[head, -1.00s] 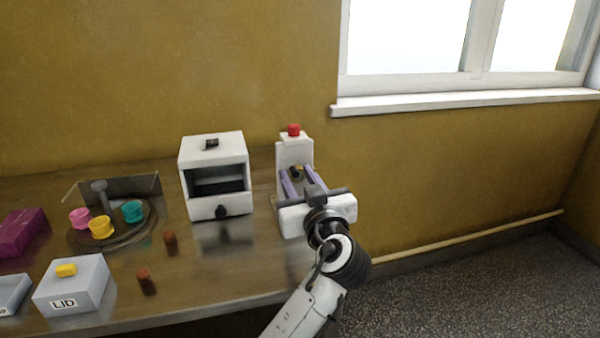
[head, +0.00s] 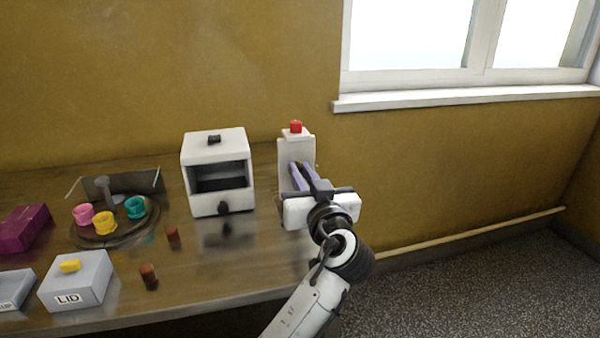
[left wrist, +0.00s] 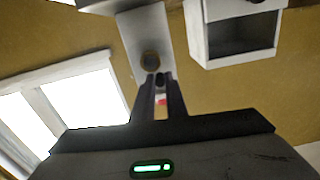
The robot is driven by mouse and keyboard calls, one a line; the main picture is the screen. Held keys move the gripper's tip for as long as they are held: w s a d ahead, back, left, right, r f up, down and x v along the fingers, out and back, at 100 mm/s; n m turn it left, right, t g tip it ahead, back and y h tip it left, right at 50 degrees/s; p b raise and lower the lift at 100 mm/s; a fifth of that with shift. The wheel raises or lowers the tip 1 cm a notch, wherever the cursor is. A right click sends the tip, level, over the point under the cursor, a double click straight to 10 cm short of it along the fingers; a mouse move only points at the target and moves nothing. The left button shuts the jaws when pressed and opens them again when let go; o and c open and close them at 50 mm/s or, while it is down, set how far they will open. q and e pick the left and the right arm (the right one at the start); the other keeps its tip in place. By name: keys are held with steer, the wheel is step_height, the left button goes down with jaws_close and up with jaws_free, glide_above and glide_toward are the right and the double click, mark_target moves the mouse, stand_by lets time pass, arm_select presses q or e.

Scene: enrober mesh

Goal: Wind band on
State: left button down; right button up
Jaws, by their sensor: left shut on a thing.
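A white upright machine (head: 289,150) with a red button (head: 296,126) on top stands at the right end of the table. My left gripper (head: 299,170) reaches to its front with its two lavender fingers drawn close together. In the left wrist view a round dark knob (left wrist: 150,60) with a brownish centre sits on the white machine (left wrist: 141,27), at the tips of my left gripper (left wrist: 156,76). The fingers are shut on this knob, which they mostly hide in the head view. No band can be made out. My right gripper is out of view.
A white open-fronted box (head: 222,205) with a dark knob stands left of the machine. Pink (head: 84,214), yellow (head: 104,223) and teal (head: 136,207) cups stand on a round tray (head: 100,241). A grey LID box (head: 88,287) and two brown pieces (head: 149,277) lie nearer the front.

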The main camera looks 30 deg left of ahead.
mark_target(313, 166)
arm_select(q)
steer(key=m+p, duration=0.2)
steer(key=m, duration=0.2)
steer(key=w+d+m+p, duration=0.1)
steer(key=m+p, duration=0.1)
steer(key=m, duration=0.3)
steer(key=w+d+m+p, duration=0.1)
steer(key=m+p, duration=0.2)
steer(key=m, duration=0.2)
steer(key=shift+w+f, duration=0.2)
steer(key=shift+w, duration=0.05)
steer(key=m, duration=0.1)
steer(key=m+p, duration=0.1)
steer(key=m, duration=0.1)
steer(key=shift+w+d+f, duration=0.1)
steer(key=shift+d+f, duration=0.1)
steer(key=shift+f, duration=0.1)
steer(key=m, duration=0.1)
steer(key=m+p, duration=0.1)
steer(key=shift+w+f+m, duration=0.1)
steer(key=shift+f+m, duration=0.2)
steer(key=shift+f, duration=0.05)
steer(key=shift+d+f+m, duration=0.1)
steer(key=shift+f+m, duration=0.25)
steer(key=shift+m, duration=0.85)
